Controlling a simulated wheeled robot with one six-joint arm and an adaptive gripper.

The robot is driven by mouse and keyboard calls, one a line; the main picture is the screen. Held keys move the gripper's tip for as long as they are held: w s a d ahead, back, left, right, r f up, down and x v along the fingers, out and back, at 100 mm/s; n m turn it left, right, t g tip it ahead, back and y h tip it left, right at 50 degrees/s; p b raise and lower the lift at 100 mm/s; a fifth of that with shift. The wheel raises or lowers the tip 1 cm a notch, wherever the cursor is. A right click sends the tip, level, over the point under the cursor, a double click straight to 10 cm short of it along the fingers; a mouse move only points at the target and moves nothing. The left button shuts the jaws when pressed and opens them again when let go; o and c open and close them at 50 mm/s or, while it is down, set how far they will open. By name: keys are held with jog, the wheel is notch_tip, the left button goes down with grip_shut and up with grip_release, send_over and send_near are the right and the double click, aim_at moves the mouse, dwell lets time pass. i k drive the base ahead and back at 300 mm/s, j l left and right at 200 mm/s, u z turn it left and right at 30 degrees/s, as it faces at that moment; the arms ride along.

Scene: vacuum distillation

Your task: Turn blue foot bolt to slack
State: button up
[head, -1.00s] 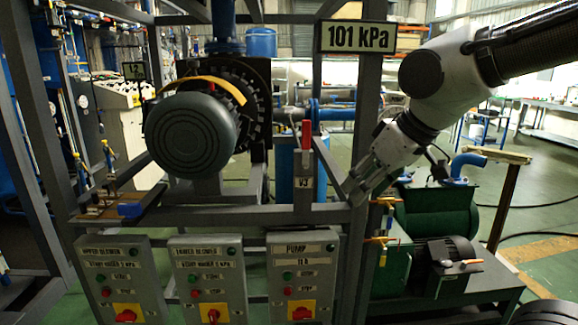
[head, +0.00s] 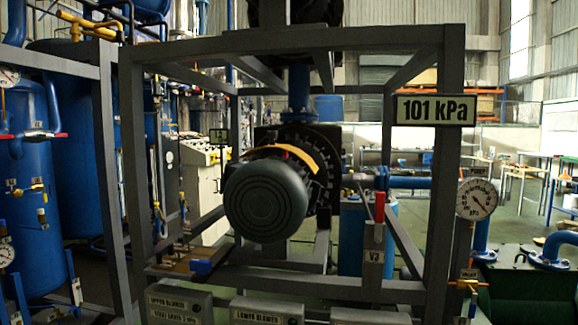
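A small blue block (head: 201,267) sits at the left front of the frame's lower shelf, at the edge of a brown plate (head: 172,272). It may be the blue foot bolt, but it is too small to tell its shape or whether it is tight. The dark round motor (head: 265,201) with an orange band stands just right of it and above it. My gripper and arm are not in view.
A grey steel frame (head: 447,200) surrounds the motor, with a 101 kPa sign (head: 434,110) on its right post. A red-handled valve (head: 379,208) labelled V3 stands at front right. Control boxes (head: 266,312) line the bottom. Blue tanks (head: 38,185) stand left.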

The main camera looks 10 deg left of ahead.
aim_at(201, 267)
jog(key=l+u, duration=0.15)
jog(key=u, duration=0.2)
jog(key=l+u, duration=0.15)
jog(key=u, duration=0.25)
jog(key=l+u, duration=0.15)
jog(key=u, duration=0.2)
